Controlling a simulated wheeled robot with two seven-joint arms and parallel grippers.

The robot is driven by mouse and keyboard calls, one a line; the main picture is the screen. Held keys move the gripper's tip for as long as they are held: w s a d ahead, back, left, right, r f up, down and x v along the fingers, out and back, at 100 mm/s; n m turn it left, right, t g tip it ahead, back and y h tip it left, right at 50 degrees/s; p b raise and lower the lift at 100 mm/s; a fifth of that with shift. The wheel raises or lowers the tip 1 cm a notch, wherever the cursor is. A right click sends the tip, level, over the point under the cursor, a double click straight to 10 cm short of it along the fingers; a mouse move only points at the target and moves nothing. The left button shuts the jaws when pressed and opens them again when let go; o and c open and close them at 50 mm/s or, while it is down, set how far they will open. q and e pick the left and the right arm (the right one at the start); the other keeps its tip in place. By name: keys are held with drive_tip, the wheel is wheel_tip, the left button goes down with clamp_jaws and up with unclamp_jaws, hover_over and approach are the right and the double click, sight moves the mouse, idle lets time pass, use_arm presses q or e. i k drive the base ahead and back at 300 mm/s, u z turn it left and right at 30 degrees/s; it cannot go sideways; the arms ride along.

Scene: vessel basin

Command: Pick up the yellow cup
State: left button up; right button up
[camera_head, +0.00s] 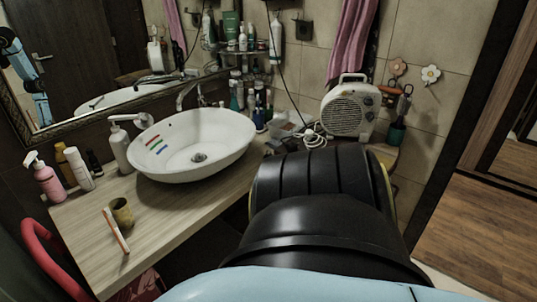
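The yellow cup (122,211) is a small, dull olive-yellow cup. It stands upright on the wooden counter (75,228) at the left, near the counter's front edge. An orange and white stick-like item, perhaps a toothbrush (116,231), lies beside the cup and partly in front of it. Neither of my grippers shows in the head view. Nothing is seen touching or holding the cup.
A white basin (225,145) stands right of the cup. A pink bottle (46,182), white bottles and a soap dispenser (121,150) stand behind it. A fan heater (349,107) is farther right. A red chair-like item (45,245) is at lower left.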

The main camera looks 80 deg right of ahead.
sight(122, 214)
drive_tip(key=z, duration=1.4)
